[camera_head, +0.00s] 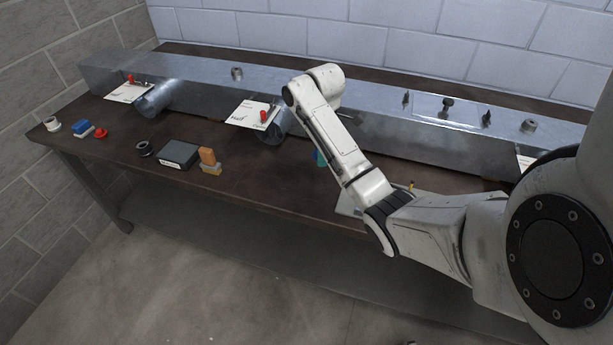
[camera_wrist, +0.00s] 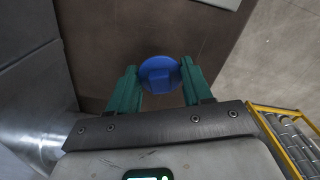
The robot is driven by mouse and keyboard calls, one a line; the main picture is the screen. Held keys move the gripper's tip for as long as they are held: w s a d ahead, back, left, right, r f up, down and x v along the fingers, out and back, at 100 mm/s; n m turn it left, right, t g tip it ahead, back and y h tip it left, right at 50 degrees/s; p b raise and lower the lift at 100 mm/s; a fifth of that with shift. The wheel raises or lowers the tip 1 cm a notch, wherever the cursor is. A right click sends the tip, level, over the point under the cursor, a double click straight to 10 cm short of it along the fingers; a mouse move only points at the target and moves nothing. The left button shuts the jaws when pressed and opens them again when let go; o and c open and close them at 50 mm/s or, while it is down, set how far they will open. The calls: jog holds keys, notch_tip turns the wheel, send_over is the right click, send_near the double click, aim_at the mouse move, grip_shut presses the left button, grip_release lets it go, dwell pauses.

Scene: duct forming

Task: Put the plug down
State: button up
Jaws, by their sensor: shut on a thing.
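The blue round plug (camera_wrist: 160,74) with a raised block on its face shows in the wrist view. It is between the two green fingers of my gripper (camera_wrist: 158,76), which are shut on it. The dark brown bench top shows around and behind the plug. I cannot tell whether the plug touches it. In the head view my arm hides most of the gripper, and only a small blue-green patch (camera_head: 319,158) shows beside my arm, over the bench (camera_head: 262,190).
A long metal duct (camera_head: 370,135) with round side stubs (camera_head: 157,98) runs along the back. At the left stand a white ring (camera_head: 52,124), a blue block (camera_head: 82,127), a red piece (camera_head: 101,133), a black ring (camera_head: 144,148), a black box (camera_head: 178,155) and an orange piece (camera_head: 208,157).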

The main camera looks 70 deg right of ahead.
send_over(306, 174)
notch_tip(306, 174, down, 6)
jog(key=shift+s+a+r, duration=0.1)
jog(key=shift+r, duration=0.05)
jog(key=shift+f, duration=1.65)
jog(key=shift+f, duration=0.2)
jog(key=o, duration=1)
jog(key=shift+r, duration=0.1)
